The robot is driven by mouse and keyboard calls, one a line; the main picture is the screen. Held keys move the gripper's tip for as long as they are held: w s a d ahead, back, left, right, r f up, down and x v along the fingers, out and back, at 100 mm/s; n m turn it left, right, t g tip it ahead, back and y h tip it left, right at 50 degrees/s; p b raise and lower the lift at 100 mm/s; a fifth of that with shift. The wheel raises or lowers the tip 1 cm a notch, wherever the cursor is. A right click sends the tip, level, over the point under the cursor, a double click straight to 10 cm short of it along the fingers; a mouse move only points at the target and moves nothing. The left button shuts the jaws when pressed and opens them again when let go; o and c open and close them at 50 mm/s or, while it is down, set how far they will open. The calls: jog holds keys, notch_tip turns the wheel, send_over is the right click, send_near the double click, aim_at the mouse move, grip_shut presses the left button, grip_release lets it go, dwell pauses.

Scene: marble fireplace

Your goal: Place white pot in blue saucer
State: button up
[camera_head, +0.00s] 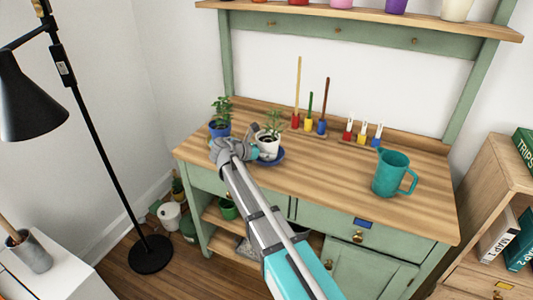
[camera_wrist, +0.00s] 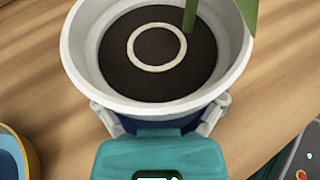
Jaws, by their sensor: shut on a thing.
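The white pot (camera_head: 268,149) holds dark soil and a green plant. It appears upright at the left of the wooden bench top, in or just over the blue saucer (camera_head: 278,159). The saucer's rim shows around the pot's lower right. My gripper (camera_head: 255,147) is shut on the white pot from its left. In the wrist view the white pot (camera_wrist: 72,50) fills the top middle, with a finger on each side below its rim. Dark blue shows under it there. Whether the pot's base touches the saucer is hidden.
A blue pot with a plant (camera_head: 219,130) stands close left of my gripper. Colored holders with tall tools (camera_head: 309,122) and smaller holders (camera_head: 362,134) stand behind to the right. A teal jug (camera_head: 390,174) stands at the right. The bench top between saucer and jug is clear.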

jog(key=shift+f, duration=0.15)
jog(key=o, duration=1)
jog(key=shift+r, duration=0.25)
jog(key=shift+s+a+r, duration=0.1)
jog(key=shift+s+a, duration=0.05)
jog(key=p+v, duration=0.4)
jog(key=v, duration=0.7)
jog(key=shift+s+a+r+p, duration=0.1)
jog(key=shift+a+p, duration=0.1)
jog(key=shift+p, duration=0.1)
jog(key=shift+s, duration=0.1)
